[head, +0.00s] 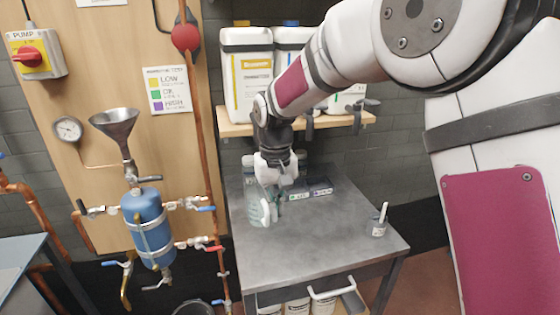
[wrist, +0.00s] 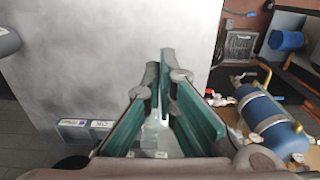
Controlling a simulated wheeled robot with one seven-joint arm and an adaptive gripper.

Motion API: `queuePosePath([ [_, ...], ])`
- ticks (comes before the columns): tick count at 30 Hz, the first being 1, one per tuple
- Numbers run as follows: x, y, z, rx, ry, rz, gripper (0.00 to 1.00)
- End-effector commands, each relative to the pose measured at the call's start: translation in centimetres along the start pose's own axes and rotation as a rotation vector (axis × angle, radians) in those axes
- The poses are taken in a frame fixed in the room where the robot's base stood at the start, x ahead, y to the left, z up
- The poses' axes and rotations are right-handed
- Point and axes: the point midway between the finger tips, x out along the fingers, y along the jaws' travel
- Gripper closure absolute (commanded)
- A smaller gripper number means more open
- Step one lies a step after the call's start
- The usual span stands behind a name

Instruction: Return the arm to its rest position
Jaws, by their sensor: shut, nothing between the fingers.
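My arm reaches in from the upper right of the head view and bends down over the grey table (head: 320,230). My gripper (head: 276,206) points down above the table's back left part, close to a clear bottle (head: 258,211). In the wrist view the green finger pads of my gripper (wrist: 165,62) come together at the tips, with nothing held. Part of a clear bottle (wrist: 157,140) shows through the gap between the finger bases. I cannot tell whether the gripper touches the bottle.
Small labelled boxes (head: 322,192) lie behind the gripper. A small jar (head: 379,226) stands at the table's right. A wooden shelf (head: 235,128) with white canisters (head: 246,75) is close behind the arm. A blue vessel (head: 148,228) with valves and a funnel (head: 116,128) is at left.

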Motion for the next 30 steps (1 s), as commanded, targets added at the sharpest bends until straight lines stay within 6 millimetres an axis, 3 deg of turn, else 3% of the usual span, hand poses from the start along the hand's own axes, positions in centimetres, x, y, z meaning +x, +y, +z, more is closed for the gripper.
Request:
queuePosePath([
  [5,-4.0,2.5,2.8,0.028,0.044,0.012,1.0],
  [9,-8.0,5.3,6.9,0.064,0.09,0.025,1.0],
  [15,-12.0,8.5,13.7,0.119,0.154,0.039,1.0],
  [22,-14.3,10.8,21.9,0.184,0.23,0.052,1.0],
  [30,-13.8,11.8,30.8,0.254,0.314,0.058,1.0],
])
